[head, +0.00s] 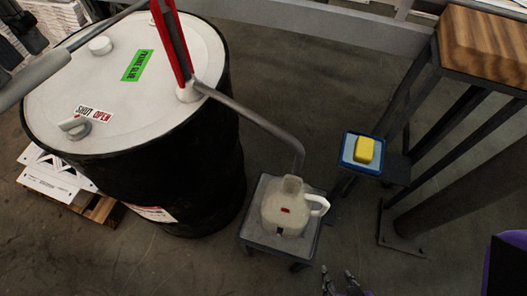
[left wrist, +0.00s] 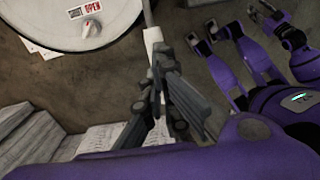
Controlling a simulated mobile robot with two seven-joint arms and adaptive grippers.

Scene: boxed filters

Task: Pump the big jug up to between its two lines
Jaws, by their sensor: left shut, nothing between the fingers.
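A pale jug (head: 272,213) with a white handle stands upright on a small dark stand. The pump's bent spout (head: 262,119) comes from the black drum (head: 170,165) and ends over the jug's neck. The pump's grey lever (head: 38,78) slants down to the left edge; its pale grip (left wrist: 152,36) shows in the left wrist view. My left gripper (left wrist: 172,48) is shut and empty beside the grip; contact cannot be told. My right gripper (head: 341,278) is open below the jug.
The drum top carries a valve knob (head: 75,125) by a SHUT/OPEN label and a green label (head: 138,66). A blue tray (head: 375,168) with a yellow sponge (head: 364,149) stands right of the jug, before a wooden-topped stand (head: 485,42). A pallet (head: 95,207) lies left of the drum.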

